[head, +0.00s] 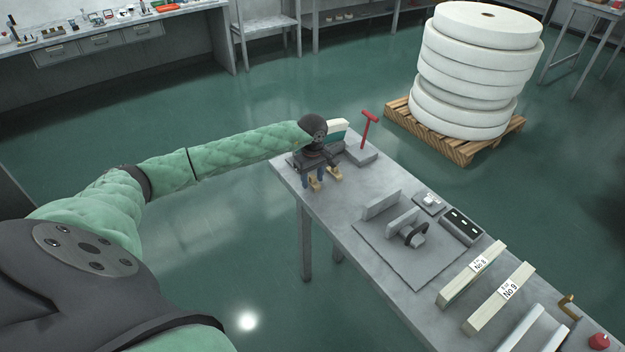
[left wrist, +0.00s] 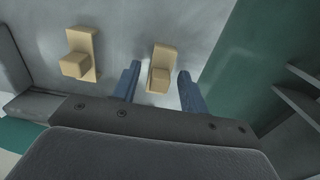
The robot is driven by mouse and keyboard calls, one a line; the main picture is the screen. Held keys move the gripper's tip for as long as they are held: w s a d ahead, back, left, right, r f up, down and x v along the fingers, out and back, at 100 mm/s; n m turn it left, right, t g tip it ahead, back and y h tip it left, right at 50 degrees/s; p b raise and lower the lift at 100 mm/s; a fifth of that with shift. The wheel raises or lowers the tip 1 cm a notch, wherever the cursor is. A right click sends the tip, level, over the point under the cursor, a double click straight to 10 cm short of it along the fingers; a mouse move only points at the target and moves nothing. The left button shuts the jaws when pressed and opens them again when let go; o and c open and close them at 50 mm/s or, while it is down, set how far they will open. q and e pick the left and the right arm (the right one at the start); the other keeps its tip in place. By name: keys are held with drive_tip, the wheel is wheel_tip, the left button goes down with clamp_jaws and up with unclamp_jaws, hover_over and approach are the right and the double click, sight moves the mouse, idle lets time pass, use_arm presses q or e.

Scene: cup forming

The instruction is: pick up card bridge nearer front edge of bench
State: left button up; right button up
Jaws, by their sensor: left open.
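Two small tan card bridges lie on the grey bench (head: 360,200) at its far end. The one nearer the front edge (head: 315,185) also shows in the left wrist view (left wrist: 162,56), with its raised block between my fingers. The other card bridge (head: 335,174) lies farther in and shows to the left in the wrist view (left wrist: 82,50). My left gripper (head: 312,178) is open, its blue fingers (left wrist: 159,88) on either side of the nearer bridge. I cannot tell whether they touch it. My right gripper is not in view.
A grey block with a red T-handle (head: 368,130) stands just beyond my left gripper. A grey plate with upright pieces (head: 397,222) and pale bars marked No 8 (head: 472,273) and No 9 (head: 500,298) lie nearer. Green floor (left wrist: 225,85) shows past the bench edge.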

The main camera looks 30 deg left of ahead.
use_arm(q)
drive_tip(key=shift+c, duration=0.2)
drive_tip(key=c, duration=0.9)
